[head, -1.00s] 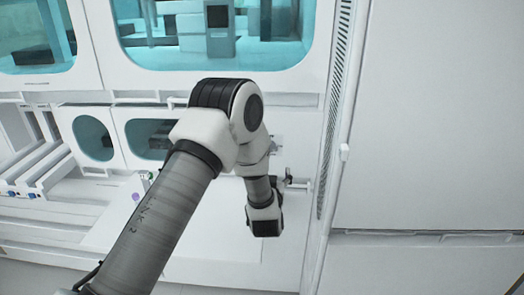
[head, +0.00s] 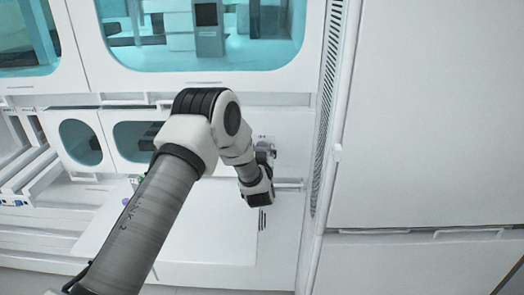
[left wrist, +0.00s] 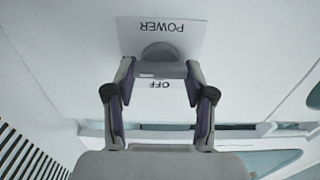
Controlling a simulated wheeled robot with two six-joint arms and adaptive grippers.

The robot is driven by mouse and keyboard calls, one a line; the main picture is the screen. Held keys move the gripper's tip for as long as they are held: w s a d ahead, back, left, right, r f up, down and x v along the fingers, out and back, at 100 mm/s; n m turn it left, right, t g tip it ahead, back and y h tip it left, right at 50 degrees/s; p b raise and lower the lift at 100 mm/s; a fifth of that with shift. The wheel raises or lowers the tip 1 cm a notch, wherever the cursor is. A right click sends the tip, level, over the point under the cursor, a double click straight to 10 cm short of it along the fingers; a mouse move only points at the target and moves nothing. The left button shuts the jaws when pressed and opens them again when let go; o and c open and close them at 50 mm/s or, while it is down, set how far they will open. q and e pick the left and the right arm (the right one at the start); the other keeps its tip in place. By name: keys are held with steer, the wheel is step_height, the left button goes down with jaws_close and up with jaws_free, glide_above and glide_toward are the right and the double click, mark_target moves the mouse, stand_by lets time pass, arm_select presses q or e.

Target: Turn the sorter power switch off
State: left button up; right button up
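The sorter power switch (left wrist: 160,69) is a grey crossbar handle on a round hub, seen in the left wrist view. It sits on a white label plate (left wrist: 134,35) reading POWER and OFF, upside down in this view. My left gripper (left wrist: 160,72) has one finger at each end of the crossbar, with no gap visible between fingertips and bar. It looks shut on the bar. In the head view my left gripper (head: 265,150) is at the white panel, partly behind my wrist, and the switch is mostly hidden there. My right gripper is in neither view.
Teal-windowed cabinets (head: 203,36) stand above and left of the switch. A vent strip (head: 328,110) and a large plain white panel (head: 430,110) are on the right. A white surface (head: 215,235) lies below my left arm. White rails (head: 25,170) run at the left.

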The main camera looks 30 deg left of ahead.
arm_select(q)
steer(key=shift+c, duration=1)
steer(key=shift+f, duration=0.1)
steer(key=shift+s+a+f+n+b, duration=0.1)
steer(key=shift+n+b, duration=4.4)
steer(key=shift+b, duration=0.05)
steer(key=shift+a+f+n+b, duration=0.1)
steer(key=shift+n+b, duration=4.4)
